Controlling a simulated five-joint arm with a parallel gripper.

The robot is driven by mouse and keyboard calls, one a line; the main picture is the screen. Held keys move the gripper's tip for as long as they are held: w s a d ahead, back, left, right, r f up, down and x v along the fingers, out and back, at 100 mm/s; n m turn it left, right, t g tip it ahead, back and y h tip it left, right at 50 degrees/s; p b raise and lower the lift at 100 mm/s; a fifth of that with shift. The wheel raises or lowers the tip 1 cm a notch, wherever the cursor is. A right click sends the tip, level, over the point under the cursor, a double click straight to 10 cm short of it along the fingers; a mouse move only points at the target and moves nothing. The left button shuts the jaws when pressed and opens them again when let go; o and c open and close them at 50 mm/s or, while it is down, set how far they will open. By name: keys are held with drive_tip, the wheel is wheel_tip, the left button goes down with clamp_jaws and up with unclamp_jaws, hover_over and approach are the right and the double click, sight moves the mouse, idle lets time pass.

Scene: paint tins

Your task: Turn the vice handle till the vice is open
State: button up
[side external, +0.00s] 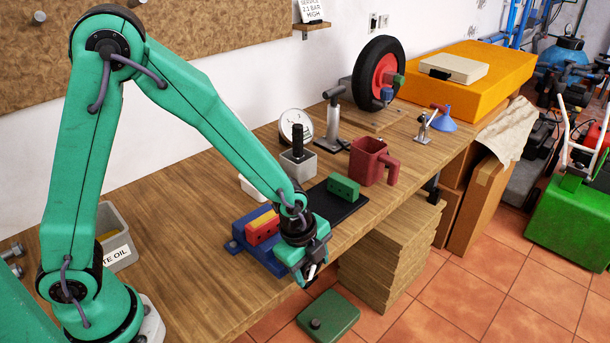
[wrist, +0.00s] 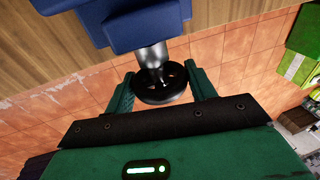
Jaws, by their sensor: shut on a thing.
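The blue vice (side external: 238,246) sits at the front edge of the wooden bench, with a red block (side external: 263,232) and a yellow piece (side external: 263,219) between its jaws. In the wrist view the vice body (wrist: 135,22) is at the top, and a metal shaft runs from it to a round black handle (wrist: 160,92). My gripper (wrist: 160,74) has one green finger on each side of this handle and is shut on it. In the side view my gripper (side external: 313,268) is just off the bench edge, in front of the vice, and the handle is mostly hidden by it.
A green block on a black mat (side external: 350,211) and a red mug (side external: 368,162) stand to the right of the vice. A grey bin (side external: 118,240) stands to the left.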

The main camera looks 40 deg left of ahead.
idle(0.3)
drive_tip(key=o, duration=1)
drive_tip(key=shift+r, duration=0.15)
drive_tip(key=shift+v, duration=3.75)
drive_tip(key=shift+s, duration=0.1)
